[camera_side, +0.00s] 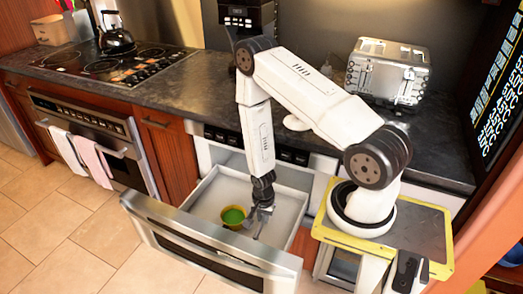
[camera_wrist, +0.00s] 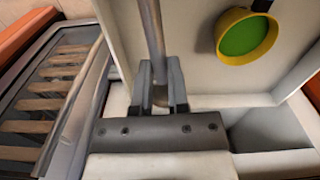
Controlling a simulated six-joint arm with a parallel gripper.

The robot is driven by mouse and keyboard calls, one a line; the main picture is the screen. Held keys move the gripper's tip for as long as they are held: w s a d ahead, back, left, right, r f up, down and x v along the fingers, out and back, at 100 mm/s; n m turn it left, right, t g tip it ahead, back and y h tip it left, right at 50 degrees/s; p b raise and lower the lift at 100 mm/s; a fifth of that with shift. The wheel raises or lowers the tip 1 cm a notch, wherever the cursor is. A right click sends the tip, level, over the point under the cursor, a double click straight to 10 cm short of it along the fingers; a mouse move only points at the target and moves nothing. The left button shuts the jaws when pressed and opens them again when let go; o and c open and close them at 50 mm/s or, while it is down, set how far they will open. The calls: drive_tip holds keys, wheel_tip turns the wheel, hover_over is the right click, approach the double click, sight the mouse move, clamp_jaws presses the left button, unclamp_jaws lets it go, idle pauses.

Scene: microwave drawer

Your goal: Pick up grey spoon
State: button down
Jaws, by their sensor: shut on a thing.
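The grey spoon (camera_wrist: 152,28) shows in the wrist view as a thin grey handle running up from between my fingers to the top edge. My gripper (camera_wrist: 160,88) is shut on it. In the side view my gripper (camera_side: 264,206) is down inside the open microwave drawer (camera_side: 212,262), at its right part. The spoon is too small to make out clearly there. Its far end is out of the wrist view. I cannot tell whether it touches the drawer floor.
A yellow bowl, green inside (camera_side: 233,216), is in the drawer just left of my gripper; it also shows in the wrist view (camera_wrist: 245,35). Drawer walls stand close around. A toaster (camera_side: 388,72) and a kettle (camera_side: 116,38) are on the counter (camera_side: 190,80).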

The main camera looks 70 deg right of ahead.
sight(263, 219)
drive_tip(key=shift+r, duration=1.85)
drive_tip(key=shift+r, duration=0.15)
